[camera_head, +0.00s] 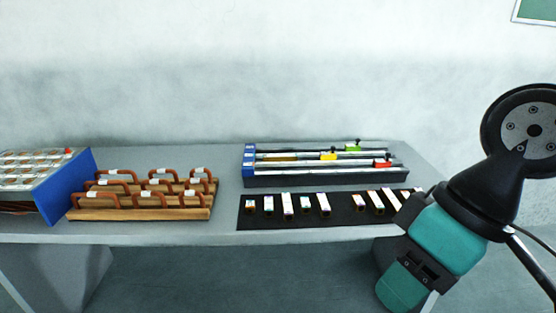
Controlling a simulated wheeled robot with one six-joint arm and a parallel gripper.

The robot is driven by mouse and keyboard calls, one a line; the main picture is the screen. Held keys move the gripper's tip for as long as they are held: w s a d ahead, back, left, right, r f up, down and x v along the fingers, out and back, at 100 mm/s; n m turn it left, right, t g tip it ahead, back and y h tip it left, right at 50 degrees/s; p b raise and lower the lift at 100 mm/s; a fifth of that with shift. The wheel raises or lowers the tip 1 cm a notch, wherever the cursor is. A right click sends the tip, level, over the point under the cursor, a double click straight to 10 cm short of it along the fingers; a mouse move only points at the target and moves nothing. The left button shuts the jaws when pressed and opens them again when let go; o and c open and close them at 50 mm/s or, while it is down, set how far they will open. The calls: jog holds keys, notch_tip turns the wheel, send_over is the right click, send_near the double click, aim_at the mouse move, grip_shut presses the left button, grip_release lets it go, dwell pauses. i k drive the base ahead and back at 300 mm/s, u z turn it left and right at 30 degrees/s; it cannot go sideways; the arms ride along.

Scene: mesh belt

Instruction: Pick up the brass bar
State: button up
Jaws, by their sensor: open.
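Several small bars (288,205) with pale tops and coloured ends lie in a row on a black mat (342,212) on the table. They differ in length, and they are too small to tell which, if any, is brass. A yellowish length (280,158) also shows in the middle channel of the rack behind the mat; I cannot tell whether it is a brass bar. My black and teal arm comes in at the right and covers the mat's right end. My gripper's fingers do not show.
The rack (300,180) has a blue left end and green, yellow and red blocks. A wooden stand (140,213) with several brown handles is at the left on the grey table (228,196). A blue-sided box (68,187) stands at the far left.

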aim_at(291, 156)
jog(key=z, duration=0.3)
jog(key=k, duration=0.3)
jog(key=u, duration=1.35)
jog(key=i, duration=1.65)
jog(key=z, duration=0.75)
jog(key=i, duration=0.5)
jog(key=z, duration=0.3)
